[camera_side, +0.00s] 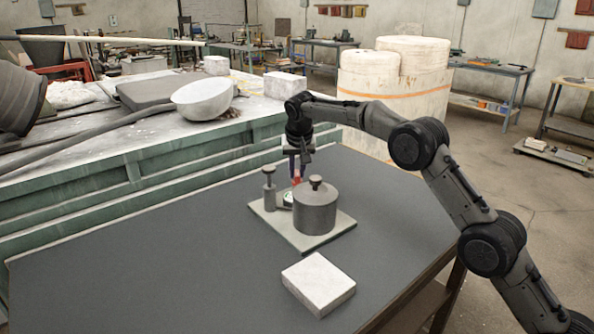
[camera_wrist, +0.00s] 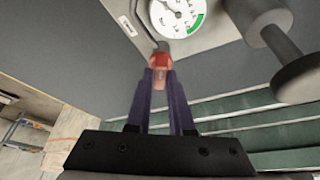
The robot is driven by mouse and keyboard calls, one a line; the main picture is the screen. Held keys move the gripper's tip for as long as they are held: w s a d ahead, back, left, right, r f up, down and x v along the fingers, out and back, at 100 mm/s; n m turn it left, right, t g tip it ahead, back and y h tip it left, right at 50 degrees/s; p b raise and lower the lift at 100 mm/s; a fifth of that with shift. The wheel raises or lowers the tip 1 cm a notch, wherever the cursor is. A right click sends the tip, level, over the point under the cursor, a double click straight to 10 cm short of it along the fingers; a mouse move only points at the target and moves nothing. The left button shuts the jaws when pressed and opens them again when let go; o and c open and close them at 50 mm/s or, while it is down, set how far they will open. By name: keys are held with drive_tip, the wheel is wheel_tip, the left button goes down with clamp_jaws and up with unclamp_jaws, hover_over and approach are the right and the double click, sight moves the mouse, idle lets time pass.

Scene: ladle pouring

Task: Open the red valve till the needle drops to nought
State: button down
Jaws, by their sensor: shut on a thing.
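My gripper (camera_side: 296,173) reaches down to the red valve (camera_side: 297,180) behind the large grey cylinder. In the wrist view the dark purple fingers converge on the red valve (camera_wrist: 160,72), and my gripper (camera_wrist: 160,80) is shut on it. The valve sits at the end of a short dark stem. The gauge (camera_wrist: 181,22) has a white face with a green arc at its right side. Its top is cut off, and I cannot read the needle with certainty. In the side view the gauge (camera_side: 287,198) is small and partly hidden by the large cylinder (camera_side: 315,210).
A square base plate (camera_side: 293,237) carries the cylinders and gauge. A slim knobbed post (camera_side: 269,190) stands left of the gauge. A pale block (camera_side: 318,284) lies in front on the dark table (camera_side: 150,270). The table's left side is clear. A green-sided bench (camera_side: 130,190) runs behind.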

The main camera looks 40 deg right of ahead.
drive_tip(key=n+y, duration=0.1)
drive_tip(key=n, duration=0.2)
drive_tip(key=n+t+y, duration=0.1)
drive_tip(key=n, duration=0.2)
drive_tip(key=shift+d, duration=0.2)
drive_tip(key=shift+n+y, duration=0.3)
idle(0.3)
drive_tip(key=c, duration=0.8)
unclamp_jaws()
drive_tip(key=v, duration=1.4)
drive_tip(key=shift+a, duration=0.1)
